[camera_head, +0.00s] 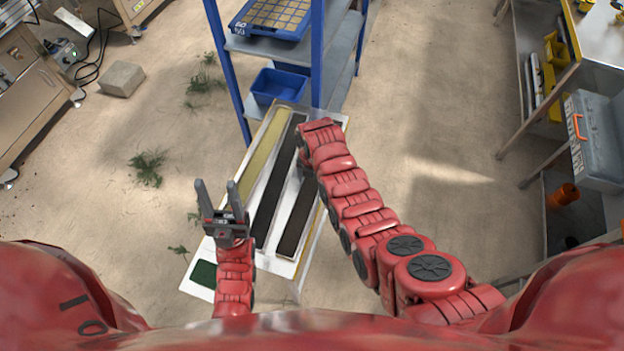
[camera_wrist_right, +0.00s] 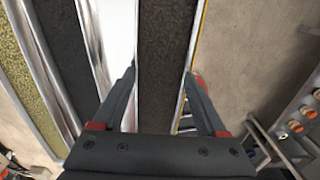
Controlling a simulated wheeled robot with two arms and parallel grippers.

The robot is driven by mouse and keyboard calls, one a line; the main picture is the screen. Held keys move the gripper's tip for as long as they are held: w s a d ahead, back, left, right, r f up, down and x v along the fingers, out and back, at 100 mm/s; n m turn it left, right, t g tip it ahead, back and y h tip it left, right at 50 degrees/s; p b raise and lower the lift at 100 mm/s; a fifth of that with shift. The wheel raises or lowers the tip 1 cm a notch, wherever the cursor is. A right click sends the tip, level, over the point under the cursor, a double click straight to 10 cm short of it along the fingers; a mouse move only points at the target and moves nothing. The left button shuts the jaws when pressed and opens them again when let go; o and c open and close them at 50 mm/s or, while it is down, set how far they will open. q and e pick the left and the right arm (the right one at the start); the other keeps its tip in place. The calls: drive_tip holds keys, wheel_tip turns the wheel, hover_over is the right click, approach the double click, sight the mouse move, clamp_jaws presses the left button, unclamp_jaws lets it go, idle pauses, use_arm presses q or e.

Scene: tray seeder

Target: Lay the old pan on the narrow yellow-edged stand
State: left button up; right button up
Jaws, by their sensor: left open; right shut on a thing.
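The old pan, a long narrow tray of dark soil, shows in the head view (camera_head: 296,220) and the right wrist view (camera_wrist_right: 165,45). My right gripper (camera_wrist_right: 160,78) is shut on it, one finger on each long side; my arm hides this grip in the head view. The narrow stand's yellow edge (camera_wrist_right: 199,28) runs close along the pan's right side. I cannot tell whether the pan touches the stand or hangs just above it. My left gripper (camera_head: 220,190) is open and empty, fingers up, near the left edge of the white bench.
Beside the held pan on the white bench (camera_head: 288,268) lie another dark pan (camera_head: 272,195) and a yellowish one (camera_head: 262,150). A blue shelf rack (camera_head: 318,60) with a blue bin (camera_head: 277,86) stands at the far end. Floor is open to both sides.

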drive_tip(key=shift+w+f, duration=0.1)
drive_tip(key=o, duration=1.3)
wheel_tip(320, 180, up, 17)
drive_tip(key=p, duration=0.6)
drive_tip(key=shift+r+p, duration=0.2)
drive_tip(key=shift+p, duration=0.1)
